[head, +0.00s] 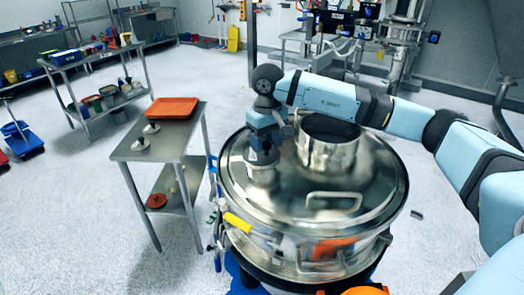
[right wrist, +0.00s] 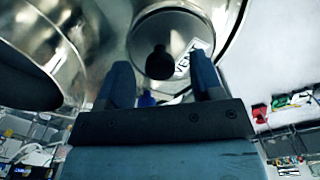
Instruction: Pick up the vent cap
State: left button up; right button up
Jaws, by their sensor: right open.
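The vent cap (head: 262,175) is a round metal cap on the left part of the steel sifter lid (head: 335,185). In the right wrist view the vent cap (right wrist: 178,22) shows as a metal disc with a black knob (right wrist: 160,64) and a partly hidden white label. My right gripper (head: 262,154) points down over the cap and covers part of it. In the right wrist view my right gripper (right wrist: 160,68) is open, with one finger on each side of the knob. Whether the fingers touch it, I cannot tell. My left gripper is not in view.
A tall steel collar (head: 327,155) stands on the lid, right of the cap. A lid handle (head: 334,196) is in front. A side table (head: 180,150) at left holds an orange tray (head: 172,108) and small metal pieces. Open floor lies beyond.

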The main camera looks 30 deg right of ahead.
jog(key=shift+f, duration=0.8)
jog(key=c, duration=1.1)
jog(key=shift+o, duration=0.2)
